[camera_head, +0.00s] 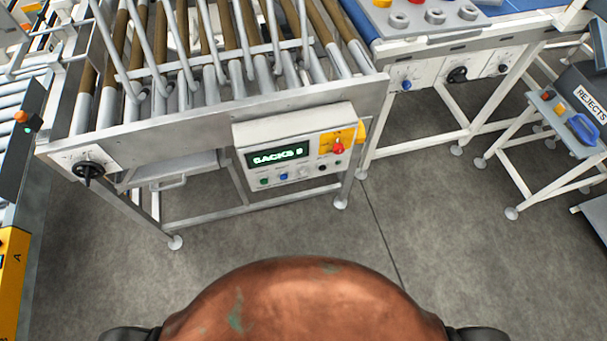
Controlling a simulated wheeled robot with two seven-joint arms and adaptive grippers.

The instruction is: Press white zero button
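The control panel (291,155) is a pale box mounted on the front of the roller conveyor. Its dark display (277,154) shows pale green text that seems to end in a 0, though the word is hard to read. Below it is a row of small buttons: a green button (264,181), a blue button (284,177), a white button (304,172) and a dark one (322,167). The white button is small and pale against the panel. A red mushroom button (338,148) sits on a yellow plate at upper right. Neither of my grippers is in view.
The roller conveyor (215,115) has a black rotary knob (88,170) at its left end. A second conveyor frame (440,55) with knobs stands at right. A rejects stand (570,100) is at far right. Grey floor (300,230) before the panel is clear.

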